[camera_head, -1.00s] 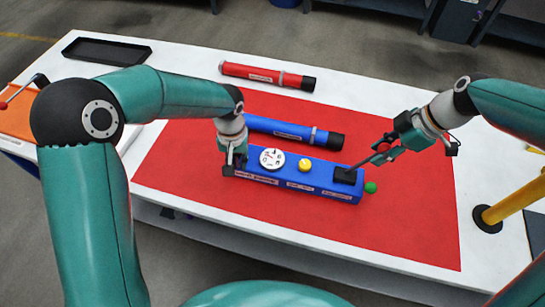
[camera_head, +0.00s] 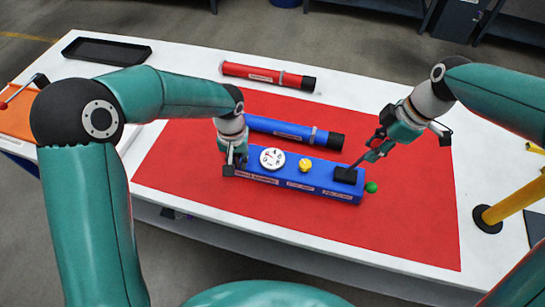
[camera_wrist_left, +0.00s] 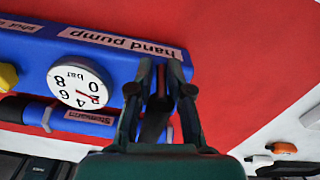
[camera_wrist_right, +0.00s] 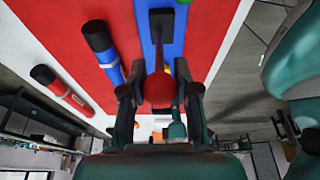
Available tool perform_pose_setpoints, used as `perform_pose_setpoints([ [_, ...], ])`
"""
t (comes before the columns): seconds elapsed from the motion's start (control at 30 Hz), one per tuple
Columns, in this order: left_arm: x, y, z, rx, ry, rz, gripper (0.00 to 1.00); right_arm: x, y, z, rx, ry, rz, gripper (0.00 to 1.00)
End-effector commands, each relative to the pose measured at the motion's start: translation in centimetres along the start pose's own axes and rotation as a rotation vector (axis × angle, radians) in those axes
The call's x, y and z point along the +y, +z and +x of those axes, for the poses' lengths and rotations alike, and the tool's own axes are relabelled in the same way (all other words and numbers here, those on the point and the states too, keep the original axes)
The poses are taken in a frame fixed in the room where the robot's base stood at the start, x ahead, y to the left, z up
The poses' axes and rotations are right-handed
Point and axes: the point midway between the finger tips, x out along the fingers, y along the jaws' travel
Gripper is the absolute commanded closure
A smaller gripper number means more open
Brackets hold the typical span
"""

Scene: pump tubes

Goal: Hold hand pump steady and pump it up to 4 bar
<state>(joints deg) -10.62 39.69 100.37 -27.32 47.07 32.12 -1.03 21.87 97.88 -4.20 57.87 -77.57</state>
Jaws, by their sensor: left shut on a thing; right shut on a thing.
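The blue hand pump (camera_head: 310,185) lies on the red mat, with a round white gauge (camera_head: 272,159), a yellow knob (camera_head: 305,165) and a black lever base (camera_head: 346,174). My left gripper (camera_head: 233,169) is shut on the pump's left end; its fingers show in the left wrist view (camera_wrist_left: 160,92). In that view the gauge (camera_wrist_left: 77,84) appears upside down, its red needle pointing near the 2. My right gripper (camera_head: 376,146) is shut on the lever's red ball (camera_wrist_right: 160,90), seen in the right wrist view. The lever leans up and right from its base.
A blue tube (camera_head: 290,130) lies just behind the pump. A red tube (camera_head: 265,75) and a black tray (camera_head: 105,50) are further back. A green ball (camera_head: 371,187) is at the pump's right end. A yellow post (camera_head: 510,200) stands at the right.

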Motion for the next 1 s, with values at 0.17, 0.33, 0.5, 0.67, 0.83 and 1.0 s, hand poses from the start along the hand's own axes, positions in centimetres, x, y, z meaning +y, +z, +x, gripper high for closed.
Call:
perform_pose_setpoints([
  [0.17,-0.2,0.1,0.1,-0.004,-0.004,-0.003,1.00,0.1,0.1,-0.2,0.000,0.006,0.002,1.00],
  [0.33,-0.2,0.1,0.1,-0.004,-0.004,-0.002,1.00,0.1,-0.3,-0.2,-0.026,0.006,-0.002,1.00],
  [0.5,-0.2,0.1,0.1,-0.005,-0.005,0.000,1.00,0.1,-1.3,-0.1,-0.092,0.006,-0.003,1.00],
  [0.67,-0.2,0.1,0.1,-0.005,-0.005,0.001,1.00,0.2,-1.7,-0.1,-0.135,0.008,0.000,1.00],
  [0.83,-0.2,0.1,0.1,-0.005,-0.006,0.002,1.00,0.2,-1.7,-0.1,-0.140,0.008,0.003,1.00],
  [1.0,-0.2,0.1,0.1,-0.006,-0.006,0.002,1.00,0.2,-1.8,-0.1,-0.142,0.008,0.002,1.00],
])
